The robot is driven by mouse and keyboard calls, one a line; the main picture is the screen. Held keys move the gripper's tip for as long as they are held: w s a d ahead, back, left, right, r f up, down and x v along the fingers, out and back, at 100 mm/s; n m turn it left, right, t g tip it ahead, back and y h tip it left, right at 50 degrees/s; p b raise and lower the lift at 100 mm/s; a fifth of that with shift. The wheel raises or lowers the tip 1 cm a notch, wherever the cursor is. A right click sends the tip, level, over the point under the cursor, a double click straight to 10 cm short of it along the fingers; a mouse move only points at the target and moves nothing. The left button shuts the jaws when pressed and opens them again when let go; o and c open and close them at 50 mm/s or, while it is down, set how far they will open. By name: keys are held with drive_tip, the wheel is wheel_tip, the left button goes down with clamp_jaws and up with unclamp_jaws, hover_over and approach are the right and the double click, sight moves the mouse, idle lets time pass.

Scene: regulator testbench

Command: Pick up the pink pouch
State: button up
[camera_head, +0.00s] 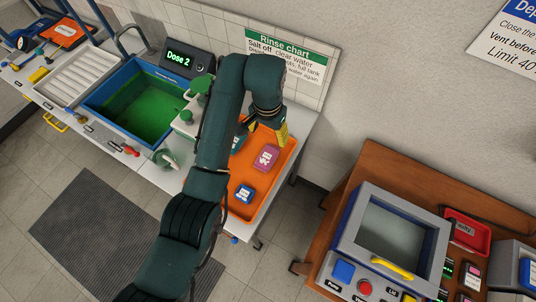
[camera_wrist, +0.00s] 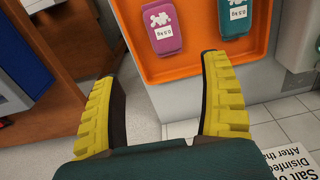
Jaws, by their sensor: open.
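The pink pouch (camera_head: 265,157) lies in the orange tray (camera_head: 284,167) on the white bench, between a blue pouch (camera_head: 245,193) and a teal pouch (camera_head: 241,139) partly hidden by my arm. In the wrist view the pink pouch (camera_wrist: 163,27) shows a white skull-like mark and a weight label, near the top. The teal pouch (camera_wrist: 233,18) is to its right. My gripper (camera_wrist: 158,68) is open and empty, its yellow fingers apart. The pouch is beyond the fingertips, not between them. In the head view one yellow finger (camera_head: 281,132) shows at the tray's far edge.
A blue-rimmed basin (camera_head: 107,124) of green liquid and a white ribbed tray (camera_head: 75,75) stand left on the bench. A wall (camera_head: 302,92) with a rinse chart rises behind the tray. A wooden table (camera_head: 372,163) with a grey device stands right.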

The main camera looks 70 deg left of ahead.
drive_tip(key=b, duration=0.2)
hover_over(267, 155)
drive_tip(key=d, duration=0.1)
drive_tip(key=f, duration=1.1)
drive_tip(key=shift+s+d+f, duration=0.1)
drive_tip(key=shift+s+d, duration=0.05)
drive_tip(key=shift+s, duration=0.25)
drive_tip(key=f, duration=0.3)
drive_tip(key=a+f, duration=0.1)
drive_tip(key=f, duration=0.1)
drive_tip(key=shift+w+f, duration=0.35)
drive_tip(key=shift+w, duration=0.05)
drive_tip(key=shift+c, duration=0.4)
drive_tip(key=c, duration=0.9)
drive_tip(key=shift+a+r, duration=0.1)
drive_tip(key=shift+r, duration=0.1)
drive_tip(key=shift+c, duration=0.3)
